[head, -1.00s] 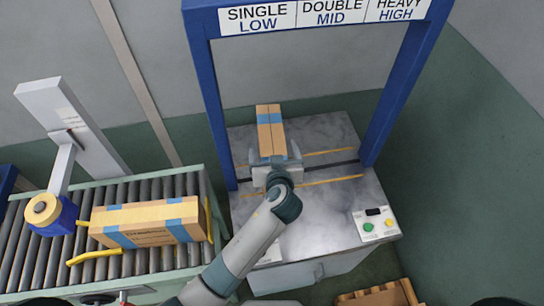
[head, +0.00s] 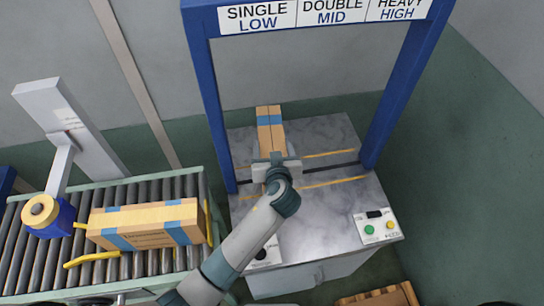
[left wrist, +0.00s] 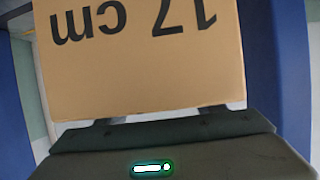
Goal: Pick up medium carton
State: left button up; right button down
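A tan carton with blue tape bands (head: 270,133) lies on the grey marbled table (head: 320,230) under the blue frame. Its near end is partly hidden by my left gripper (head: 278,160). In the left wrist view a carton face (left wrist: 145,65) with an upside-down "17 cm" print fills the upper middle, close in front of the gripper. The fingers' tips are hidden, so I cannot tell whether they are shut on it. A longer tan carton with blue tape (head: 147,223) lies on the roller conveyor at the left. My right gripper is not in view.
The blue frame (head: 404,95) stands over the table, with a sign (head: 330,12) on its crossbar. A button box (head: 378,227) sits at the table's right front. A tape-roll arm (head: 45,213) stands over the conveyor (head: 60,255). A wooden crate (head: 390,297) shows at the lower right.

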pick_arm(q)
jog(key=shift+r, duration=0.1)
grip_shut()
jog(key=shift+r, duration=0.15)
